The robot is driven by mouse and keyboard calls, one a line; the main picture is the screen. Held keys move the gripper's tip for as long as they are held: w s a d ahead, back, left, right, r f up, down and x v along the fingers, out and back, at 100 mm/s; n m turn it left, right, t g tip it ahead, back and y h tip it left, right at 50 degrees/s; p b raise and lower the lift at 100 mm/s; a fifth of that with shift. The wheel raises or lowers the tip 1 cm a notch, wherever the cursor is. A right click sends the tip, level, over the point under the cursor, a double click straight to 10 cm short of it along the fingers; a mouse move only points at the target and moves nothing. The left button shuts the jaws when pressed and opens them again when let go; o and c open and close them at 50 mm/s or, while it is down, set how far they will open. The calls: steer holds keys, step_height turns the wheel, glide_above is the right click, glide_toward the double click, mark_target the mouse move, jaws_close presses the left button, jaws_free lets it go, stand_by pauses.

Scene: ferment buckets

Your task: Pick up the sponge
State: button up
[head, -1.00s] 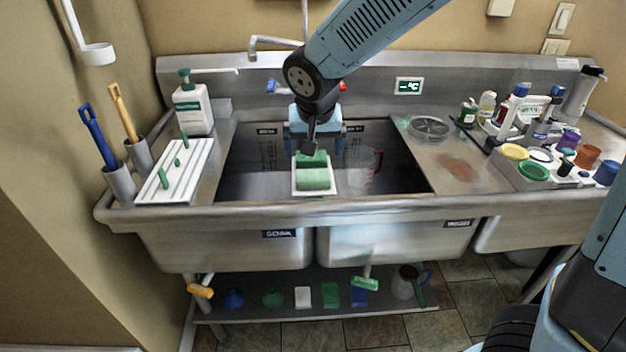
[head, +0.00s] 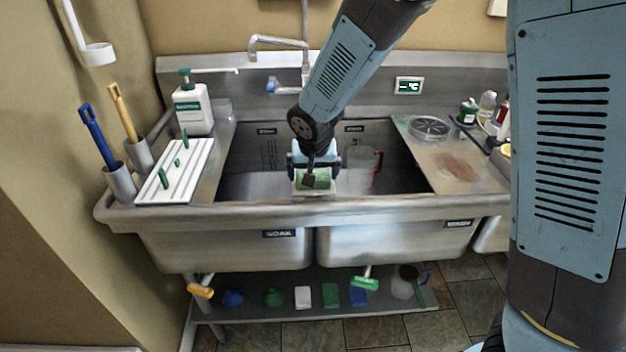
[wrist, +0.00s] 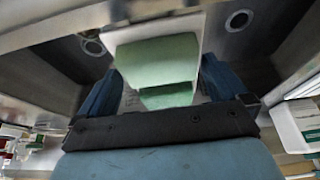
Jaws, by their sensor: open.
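A light green sponge-like block (wrist: 158,62) sits on a white holder (wrist: 190,26) at the divider between the two sink basins. A second, smaller green piece (wrist: 167,96) shows just below it in the wrist view, closer to my gripper's palm. In the head view, the green (head: 325,181) is partly hidden behind my wrist. My gripper (wrist: 161,70) is open, with one blue finger on each side of the green pieces. It holds nothing, and I cannot tell whether a finger touches them.
The steel sink rim (head: 300,210) runs in front. A faucet (head: 278,42) stands behind. A clear jug (head: 362,165) with a red handle is in the right basin. A white rack (head: 172,188) and sanitizer bottle (head: 192,108) stand at left. A round drain-like dish (head: 430,127) lies at right.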

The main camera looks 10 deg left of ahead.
steer(key=shift+w+f, duration=0.2)
steer(key=shift+f, duration=0.2)
steer(key=shift+c, duration=0.4)
steer(key=c, duration=0.7)
step_height(320, 180, up, 3)
steer(key=shift+f, duration=0.15)
steer(key=s+d+r, duration=0.7)
steer(key=s+r, duration=0.3)
steer(key=s, duration=0.2)
steer(key=shift+r, duration=0.15)
steer(key=shift+d, duration=0.1)
